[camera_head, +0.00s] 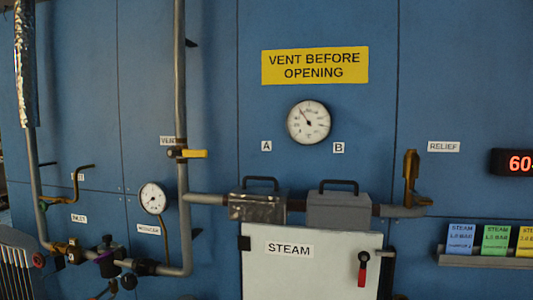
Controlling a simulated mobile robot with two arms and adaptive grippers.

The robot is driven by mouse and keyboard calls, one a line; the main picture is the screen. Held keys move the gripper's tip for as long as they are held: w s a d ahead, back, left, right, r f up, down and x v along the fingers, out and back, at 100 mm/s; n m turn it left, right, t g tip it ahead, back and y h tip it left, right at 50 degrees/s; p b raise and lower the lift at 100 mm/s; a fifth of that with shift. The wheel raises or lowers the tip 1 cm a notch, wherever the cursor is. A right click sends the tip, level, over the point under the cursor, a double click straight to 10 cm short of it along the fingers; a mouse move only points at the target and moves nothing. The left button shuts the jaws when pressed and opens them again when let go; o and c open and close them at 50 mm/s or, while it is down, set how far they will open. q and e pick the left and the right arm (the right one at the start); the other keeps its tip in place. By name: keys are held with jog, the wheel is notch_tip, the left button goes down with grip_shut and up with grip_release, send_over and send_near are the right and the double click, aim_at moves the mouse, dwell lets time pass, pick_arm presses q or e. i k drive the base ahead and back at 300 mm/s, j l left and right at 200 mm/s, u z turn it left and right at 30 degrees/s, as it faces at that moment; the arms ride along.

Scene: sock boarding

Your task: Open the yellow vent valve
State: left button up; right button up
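The yellow vent valve handle (195,154) sits on the vertical grey pipe (180,90), left of centre. The handle lies horizontal, pointing right, across the pipe. Neither of my grippers can be made out in the view.
A yellow sign (315,66) reads "VENT BEFORE OPENING", above a round gauge (309,122). Two handled boxes (339,209) sit on the horizontal pipe above a white "STEAM" door (310,272) with a red-handled latch (362,271). A second gauge (153,198) is below left of the valve.

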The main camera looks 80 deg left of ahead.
aim_at(172, 152)
jog(key=u, duration=3.25)
